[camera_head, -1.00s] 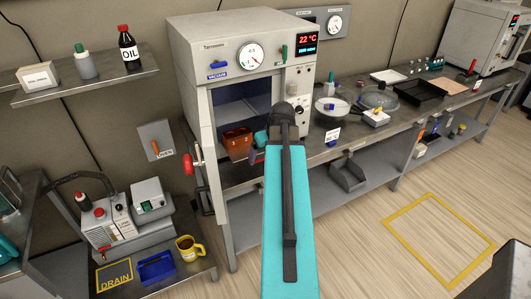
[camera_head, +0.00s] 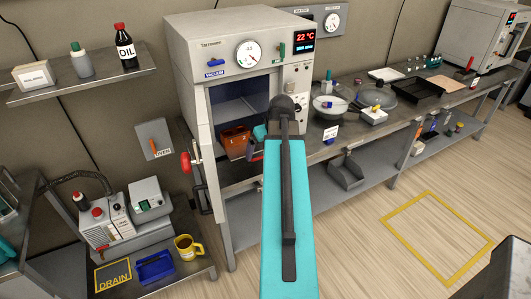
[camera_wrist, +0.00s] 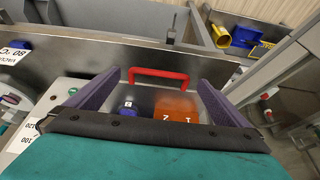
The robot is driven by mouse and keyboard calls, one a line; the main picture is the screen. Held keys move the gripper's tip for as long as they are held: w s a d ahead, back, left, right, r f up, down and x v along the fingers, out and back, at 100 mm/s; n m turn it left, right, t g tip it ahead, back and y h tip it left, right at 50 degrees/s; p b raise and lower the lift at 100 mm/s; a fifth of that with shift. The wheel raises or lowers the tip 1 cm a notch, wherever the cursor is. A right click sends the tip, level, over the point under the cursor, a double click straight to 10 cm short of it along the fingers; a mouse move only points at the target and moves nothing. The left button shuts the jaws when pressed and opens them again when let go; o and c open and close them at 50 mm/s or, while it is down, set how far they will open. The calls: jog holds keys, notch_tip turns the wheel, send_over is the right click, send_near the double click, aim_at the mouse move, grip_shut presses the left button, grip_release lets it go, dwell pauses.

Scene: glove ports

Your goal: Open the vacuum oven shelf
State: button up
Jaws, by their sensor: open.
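The vacuum oven (camera_head: 210,45) stands on the bench with its door (camera_head: 203,160) swung open to the left. Its dark interior (camera_head: 238,100) shows, and an orange-brown box (camera_head: 235,138) sits low at the opening. My gripper (camera_wrist: 160,80) is open at the oven front; my arm partly hides it in the head view. In the wrist view, a red bar handle (camera_wrist: 158,72) lies between its two fingers, apart from both. The box, with digits on it, also shows in the wrist view (camera_wrist: 176,106), beside a blue-capped item (camera_wrist: 128,108). The shelf's full outline is hidden.
A red knob (camera_head: 187,163) sits on the door edge. A pump (camera_head: 100,225), a yellow mug (camera_head: 187,246) and a blue tray (camera_head: 156,267) occupy the low left table.

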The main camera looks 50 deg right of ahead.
jog(key=b+v, duration=0.2)
jog(key=v, duration=0.9)
jog(key=shift+s+r, duration=0.2)
jog(key=shift+r, duration=0.2)
dwell(0.5)
